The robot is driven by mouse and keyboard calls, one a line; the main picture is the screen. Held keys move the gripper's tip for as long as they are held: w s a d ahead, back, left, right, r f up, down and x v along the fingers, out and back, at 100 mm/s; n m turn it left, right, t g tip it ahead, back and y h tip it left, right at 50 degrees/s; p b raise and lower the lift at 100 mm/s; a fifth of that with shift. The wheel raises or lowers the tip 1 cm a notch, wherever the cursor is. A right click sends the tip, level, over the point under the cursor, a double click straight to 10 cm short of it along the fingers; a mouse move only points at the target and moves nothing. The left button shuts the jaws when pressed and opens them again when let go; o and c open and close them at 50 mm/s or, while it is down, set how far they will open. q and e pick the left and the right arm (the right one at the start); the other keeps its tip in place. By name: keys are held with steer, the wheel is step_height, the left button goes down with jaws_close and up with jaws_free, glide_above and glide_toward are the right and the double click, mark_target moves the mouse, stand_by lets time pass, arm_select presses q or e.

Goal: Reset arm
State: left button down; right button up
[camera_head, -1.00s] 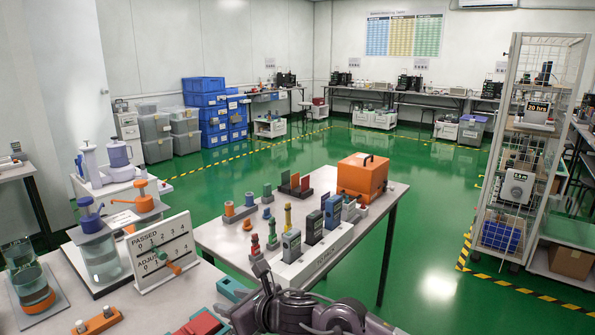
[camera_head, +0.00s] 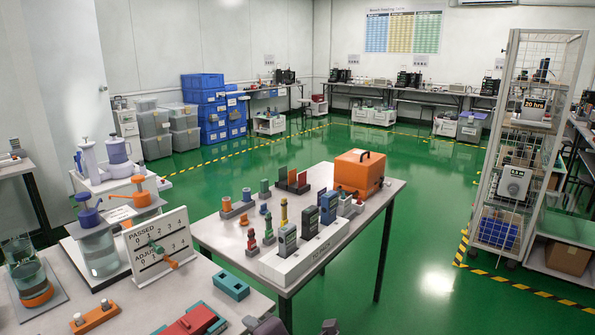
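The handheld testers (camera_head: 308,223) stand upright in a white labelled holder (camera_head: 285,268) on the middle table, clear of my arms. A dark grey-purple part of my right arm, probably its gripper (camera_head: 266,326), shows at the bottom edge, cut off by the frame. Whether its fingers are open or shut is hidden. A small dark piece (camera_head: 330,327) beside it is also cut off, and I cannot tell what it is. My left gripper is not in view.
The near bench (camera_head: 135,300) holds a red and teal fixture (camera_head: 193,322), a teal block (camera_head: 231,287), a passed/adjust board (camera_head: 158,248) and water vessels (camera_head: 100,255). An orange case (camera_head: 359,172) sits on the middle table (camera_head: 215,232). A wire rack (camera_head: 520,150) stands right; green floor between is clear.

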steer(key=s+d+f+m+g+h, duration=0.2)
steer(key=s+d+f+m+h, duration=0.15)
steer(key=s+d+m, duration=0.45)
steer(key=s+d+f+m+g+h, duration=0.2)
steer(key=s+d+f+m+g, duration=0.15)
steer(key=s+d+m, duration=0.45)
steer(key=s+d+f+m+g+h, duration=0.15)
steer(key=s+d+f+m, duration=0.35)
steer(key=d+m, duration=0.55)
steer(key=s+f+n+g, duration=0.1)
steer(key=s+f, duration=0.2)
steer(key=f, duration=1.4)
steer(key=s+f+n, duration=0.1)
steer(key=s+f, duration=0.2)
steer(key=f, duration=1.4)
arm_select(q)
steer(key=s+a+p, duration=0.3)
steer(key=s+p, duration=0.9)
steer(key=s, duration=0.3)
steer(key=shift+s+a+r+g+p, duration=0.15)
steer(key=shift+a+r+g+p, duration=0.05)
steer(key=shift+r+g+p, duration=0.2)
arm_select(e)
steer(key=s+d+g, duration=0.1)
steer(key=s+d, duration=0.3)
steer(key=s, duration=1.1)
steer(key=shift+s+f+h, duration=0.2)
steer(key=shift+s+h, duration=0.1)
steer(key=shift+h, duration=0.1)
steer(key=shift+m, duration=0.25)
